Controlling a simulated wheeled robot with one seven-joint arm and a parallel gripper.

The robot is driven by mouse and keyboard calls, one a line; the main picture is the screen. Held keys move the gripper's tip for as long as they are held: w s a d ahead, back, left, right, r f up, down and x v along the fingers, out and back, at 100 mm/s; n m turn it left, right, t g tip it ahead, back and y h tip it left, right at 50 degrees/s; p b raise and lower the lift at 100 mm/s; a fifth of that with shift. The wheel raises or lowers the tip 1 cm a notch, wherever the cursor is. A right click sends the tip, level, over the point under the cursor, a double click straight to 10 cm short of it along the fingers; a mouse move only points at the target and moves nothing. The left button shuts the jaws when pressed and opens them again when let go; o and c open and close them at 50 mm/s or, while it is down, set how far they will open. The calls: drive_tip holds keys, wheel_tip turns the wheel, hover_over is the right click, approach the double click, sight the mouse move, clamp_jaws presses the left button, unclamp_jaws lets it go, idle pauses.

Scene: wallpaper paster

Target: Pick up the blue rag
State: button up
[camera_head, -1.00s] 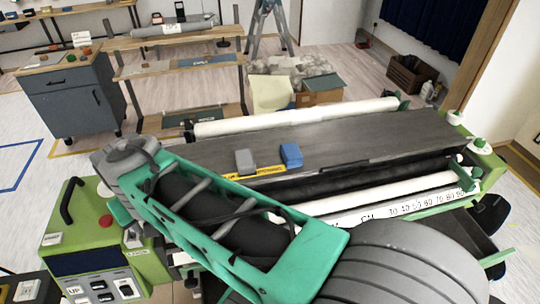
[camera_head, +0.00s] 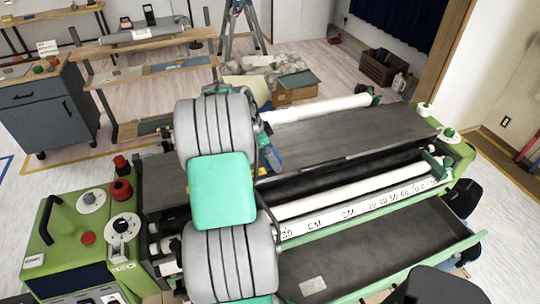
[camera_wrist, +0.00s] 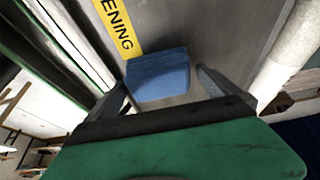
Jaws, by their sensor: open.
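The blue rag (camera_wrist: 158,78) is a folded block on the machine's dark grey top (camera_head: 340,140). In the wrist view it lies between the two fingers of my open gripper (camera_wrist: 165,88), with a visible gap on the right side. Whether the left finger touches it I cannot tell. In the head view only a part of the blue rag (camera_head: 273,157) shows, just right of my arm. My arm hides most of the gripper there.
A yellow label strip (camera_wrist: 118,25) lies beside the rag. A long white roller (camera_head: 320,108) runs behind the dark top, and a white roller (camera_head: 350,190) and a ruler lie in front. Green end housings (camera_head: 75,230) stand at the sides. The grey block is not visible.

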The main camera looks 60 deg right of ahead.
drive_tip(key=shift+d+f, duration=0.1)
drive_tip(key=shift+f, duration=0.1)
drive_tip(key=c, duration=1.4)
